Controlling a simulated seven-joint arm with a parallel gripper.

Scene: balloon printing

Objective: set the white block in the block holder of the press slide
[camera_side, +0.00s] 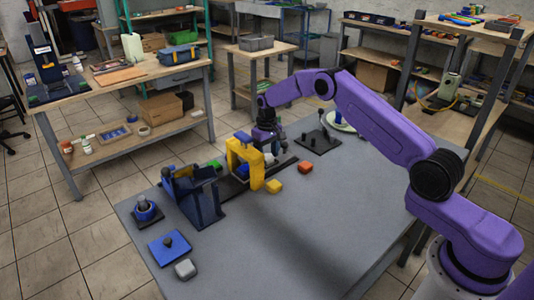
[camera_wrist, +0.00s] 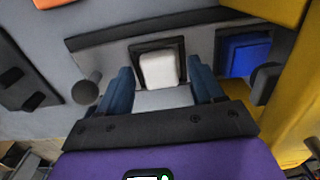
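The white block (camera_wrist: 160,70) sits within the black square block holder (camera_wrist: 182,47) on the dark press slide (camera_wrist: 105,36) in the wrist view. My gripper (camera_wrist: 160,66) has its two blue fingers apart, one on each side of the block, with a narrow gap showing at each side. In the side view my gripper (camera_side: 268,146) is low over the slide (camera_side: 289,162), just behind the yellow press frame (camera_side: 257,165). The white block is hidden there behind the frame and gripper.
A blue block (camera_wrist: 243,54) sits right of the holder, close to the yellow frame. A dark knob (camera_wrist: 85,92) stands at left. Orange (camera_side: 305,167) and yellow (camera_side: 274,186) blocks lie nearby. A dark blue stand (camera_side: 195,197) is at left. The table's right front is clear.

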